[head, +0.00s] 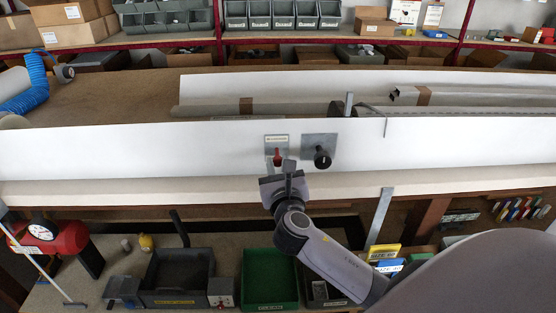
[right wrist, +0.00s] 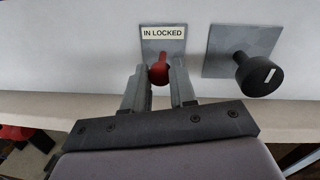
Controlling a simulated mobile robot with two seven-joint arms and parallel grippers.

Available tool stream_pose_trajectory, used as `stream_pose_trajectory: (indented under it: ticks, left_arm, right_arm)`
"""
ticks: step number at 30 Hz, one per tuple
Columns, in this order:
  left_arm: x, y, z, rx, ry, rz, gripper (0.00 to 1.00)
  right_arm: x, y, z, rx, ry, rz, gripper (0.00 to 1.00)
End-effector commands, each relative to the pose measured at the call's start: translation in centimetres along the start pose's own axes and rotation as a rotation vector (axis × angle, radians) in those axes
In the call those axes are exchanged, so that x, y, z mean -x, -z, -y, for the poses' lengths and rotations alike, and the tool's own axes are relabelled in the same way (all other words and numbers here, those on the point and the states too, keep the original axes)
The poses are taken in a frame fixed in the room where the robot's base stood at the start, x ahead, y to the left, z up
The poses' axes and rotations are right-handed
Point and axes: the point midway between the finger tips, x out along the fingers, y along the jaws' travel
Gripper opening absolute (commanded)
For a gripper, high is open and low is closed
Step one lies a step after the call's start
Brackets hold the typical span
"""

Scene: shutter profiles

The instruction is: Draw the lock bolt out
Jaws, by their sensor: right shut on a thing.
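The lock bolt's red knob (head: 277,156) stands out from a small metal plate (head: 276,141) on the white panel. In the right wrist view the red knob (right wrist: 159,73) sits between my fingertips, below a label reading "IN LOCKED" (right wrist: 163,32). My right gripper (head: 283,165) comes from below and is shut on the red knob; its fingers (right wrist: 160,78) flank it on both sides. The bolt's shaft behind the knob is mostly hidden. My left gripper is not in view.
A black knob (head: 322,157) on a second metal plate (right wrist: 221,42) stands close to the right of the red one. The white panel (head: 100,150) runs across the bench. Below are a green bin (head: 270,275) and a dark bin (head: 179,270).

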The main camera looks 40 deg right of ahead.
Motion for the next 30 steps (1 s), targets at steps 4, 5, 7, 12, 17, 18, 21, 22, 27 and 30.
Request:
stream_pose_trajectory:
  ticks: [4, 5, 7, 12, 17, 18, 21, 22, 27, 30]
  left_arm:
    - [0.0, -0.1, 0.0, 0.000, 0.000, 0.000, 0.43]
    - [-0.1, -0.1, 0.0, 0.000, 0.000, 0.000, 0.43]
    - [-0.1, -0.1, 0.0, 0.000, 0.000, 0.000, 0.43]
    - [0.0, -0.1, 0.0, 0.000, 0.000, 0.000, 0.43]
    - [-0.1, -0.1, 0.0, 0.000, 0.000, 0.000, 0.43]
    - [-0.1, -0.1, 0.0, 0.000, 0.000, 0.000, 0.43]
    - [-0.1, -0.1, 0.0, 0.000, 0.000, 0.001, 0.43]
    - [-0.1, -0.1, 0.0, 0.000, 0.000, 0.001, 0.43]
    - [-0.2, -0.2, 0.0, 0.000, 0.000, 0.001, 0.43]
    - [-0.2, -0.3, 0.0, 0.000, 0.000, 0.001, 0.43]
  right_arm:
    - [0.2, 0.3, -0.1, 0.001, -0.003, -0.006, 0.36]
    - [0.2, 0.3, -0.2, 0.001, -0.003, -0.006, 0.46]
    - [0.2, 0.3, -0.1, 0.001, -0.003, -0.005, 0.52]
    - [0.1, 0.2, -0.1, 0.001, -0.002, -0.004, 0.52]
    - [0.6, 0.2, -0.1, 0.001, -0.004, -0.003, 0.52]
    - [1.0, 0.2, -0.2, 0.001, -0.005, -0.003, 0.52]
    - [2.4, 0.3, -0.2, 0.000, -0.005, -0.006, 0.52]
    - [2.9, 0.3, -0.1, 0.000, -0.005, -0.006, 0.52]
    - [5.5, 0.3, -0.1, 0.000, -0.005, -0.006, 0.52]
    - [6.6, 0.3, -0.1, 0.000, -0.004, -0.006, 0.52]
